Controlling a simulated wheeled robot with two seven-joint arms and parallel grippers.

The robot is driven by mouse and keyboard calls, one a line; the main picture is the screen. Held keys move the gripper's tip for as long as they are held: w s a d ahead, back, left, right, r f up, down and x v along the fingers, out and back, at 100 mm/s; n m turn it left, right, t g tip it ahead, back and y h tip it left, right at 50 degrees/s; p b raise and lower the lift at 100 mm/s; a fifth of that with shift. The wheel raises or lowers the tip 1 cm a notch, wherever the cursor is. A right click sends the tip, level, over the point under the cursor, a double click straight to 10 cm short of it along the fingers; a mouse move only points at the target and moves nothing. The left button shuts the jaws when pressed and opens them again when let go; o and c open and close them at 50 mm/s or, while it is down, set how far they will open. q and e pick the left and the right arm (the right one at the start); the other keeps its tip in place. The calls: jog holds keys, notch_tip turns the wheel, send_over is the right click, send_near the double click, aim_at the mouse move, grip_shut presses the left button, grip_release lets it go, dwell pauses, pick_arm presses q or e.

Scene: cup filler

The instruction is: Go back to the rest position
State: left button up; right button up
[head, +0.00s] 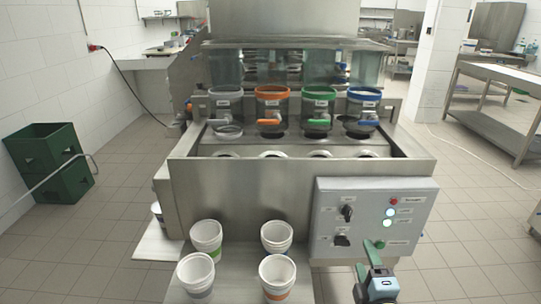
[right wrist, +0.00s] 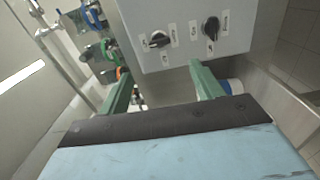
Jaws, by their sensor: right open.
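My right gripper (head: 368,270) is at the bottom right of the head view, just below the control box (head: 330,190) of the filling machine. In the right wrist view its two green fingers (right wrist: 158,78) are spread apart with nothing held between them. The box, with two black knobs, also shows in that view (right wrist: 190,60), beyond the fingertips. My left gripper is not in view.
The steel machine (head: 240,180) stands ahead with several coloured-rim dispensers. White cups (head: 205,235) stand on a steel shelf (head: 237,262) left of my right gripper. Green crates (head: 48,160) are at the left wall.

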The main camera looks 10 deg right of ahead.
jog(key=s+a+f+m+g+y+p, duration=0.1)
jog(key=s+a+f+m+g+p, duration=0.1)
jog(key=s+f+g+p, duration=0.3)
jog(key=s+a+f+m+y+p, duration=0.1)
jog(key=a+f+m+p, duration=0.15)
jog(key=f, duration=0.55)
jog(key=s+a+f+m+g+y+p, duration=0.1)
jog(key=s+a+f+g+p, duration=0.15)
jog(key=f, duration=0.35)
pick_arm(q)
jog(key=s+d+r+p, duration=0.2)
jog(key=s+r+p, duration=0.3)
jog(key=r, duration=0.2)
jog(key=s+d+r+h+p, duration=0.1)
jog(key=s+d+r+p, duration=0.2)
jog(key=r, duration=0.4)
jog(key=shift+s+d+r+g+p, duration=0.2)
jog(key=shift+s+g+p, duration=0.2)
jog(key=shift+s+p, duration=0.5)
pick_arm(e)
jog(key=s+f+m+g, duration=0.3)
jog(key=s+f+g, duration=0.1)
jog(key=s, duration=1.1)
jog(key=s+f+m+g+y, duration=0.1)
jog(key=s+f+m+g, duration=0.3)
jog(key=s, duration=1.1)
jog(key=shift+d+f+g, duration=0.15)
jog(key=shift+d+g, duration=0.2)
jog(key=shift+g, duration=0.2)
